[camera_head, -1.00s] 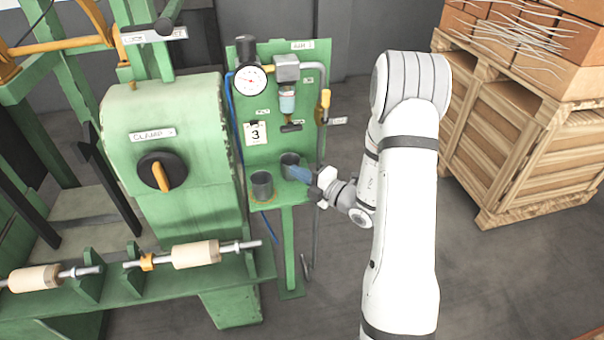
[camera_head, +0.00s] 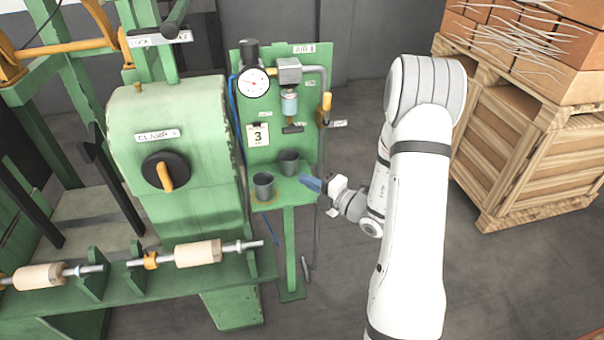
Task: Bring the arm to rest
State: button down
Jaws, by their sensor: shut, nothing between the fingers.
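My white arm reaches down the right middle of the head view, in front of the grey floor. My gripper (camera_head: 312,184) is at its far end, with blue fingers pointing left. The fingers are shut and hold nothing. They are beside the right edge of the small green shelf (camera_head: 290,194), close to it; I cannot tell whether they touch it. Two dark grey cups, a front one (camera_head: 264,186) and a back one (camera_head: 289,162), stand upright on the shelf, left of the fingers.
A green panel (camera_head: 262,114) with a gauge (camera_head: 253,82) and a vertical pipe rises behind the shelf. A green machine with a clamp knob (camera_head: 166,171) stands left. A wooden crate (camera_head: 530,150) with bricks stands right. Open floor (camera_head: 475,275) lies between.

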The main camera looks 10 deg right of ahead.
jog(key=b+v, duration=0.1)
jog(key=v, duration=0.7)
jog(key=s+a+r+n+g, duration=0.3)
jog(key=s+a+n+g, duration=0.4)
jog(key=n, duration=0.6)
jog(key=s+a+r+n+g, duration=0.3)
jog(key=s+a+n+g, duration=0.35)
jog(key=n, duration=0.55)
jog(key=s+d+r+n+t+h, duration=0.1)
jog(key=s+d+r+n+h, duration=0.2)
jog(key=n, duration=0.7)
jog(key=s+d+r+n+t+h, duration=0.1)
jog(key=s+d+r+n+h, duration=0.2)
jog(key=d+n+h, duration=0.2)
jog(key=n+h, duration=0.3)
jog(key=n, duration=0.3)
jog(key=shift+d, duration=0.2)
